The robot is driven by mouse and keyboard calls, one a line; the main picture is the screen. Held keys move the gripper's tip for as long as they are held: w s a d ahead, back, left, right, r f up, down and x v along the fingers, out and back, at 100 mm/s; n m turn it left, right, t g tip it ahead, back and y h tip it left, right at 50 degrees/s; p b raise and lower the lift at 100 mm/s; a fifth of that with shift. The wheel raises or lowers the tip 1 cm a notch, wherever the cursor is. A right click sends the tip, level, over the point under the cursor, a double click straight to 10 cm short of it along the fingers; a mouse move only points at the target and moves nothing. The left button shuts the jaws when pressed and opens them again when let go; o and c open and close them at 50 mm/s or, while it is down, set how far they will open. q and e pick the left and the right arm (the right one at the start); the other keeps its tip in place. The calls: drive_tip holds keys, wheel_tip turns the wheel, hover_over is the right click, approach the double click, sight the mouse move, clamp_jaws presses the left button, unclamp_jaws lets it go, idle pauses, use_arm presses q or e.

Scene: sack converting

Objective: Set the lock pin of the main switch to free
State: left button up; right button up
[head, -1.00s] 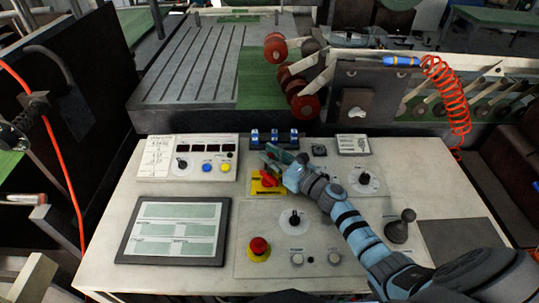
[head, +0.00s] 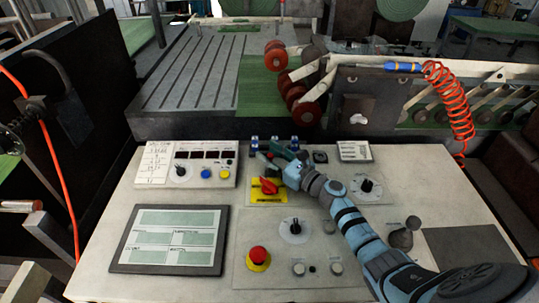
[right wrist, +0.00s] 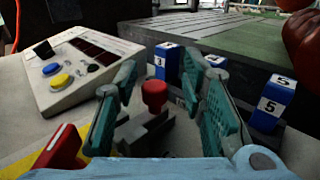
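The main switch has a red handle (head: 266,186) on a yellow plate (head: 283,196). The red handle (right wrist: 55,150) also shows at the lower left of the right wrist view. A small red knob (right wrist: 154,93), which looks like the lock pin, stands upright on a dark grey block (right wrist: 145,132) beside it. My right gripper (right wrist: 160,95) is open, with one teal finger on each side of the knob and visible gaps to it. In the head view my right gripper (head: 276,156) is just behind the main switch and hides the pin. My left gripper is not in view.
Blue numbered blocks (right wrist: 270,103) stand just behind the gripper. A display box (head: 206,150) with buttons is to the left. A red emergency stop (head: 258,254), a black knob (head: 295,226) and a tablet-like panel (head: 170,240) are at the front of the desk (head: 110,205).

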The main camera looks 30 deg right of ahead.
drive_tip(key=v, duration=1.2)
drive_tip(key=shift+w, duration=0.1)
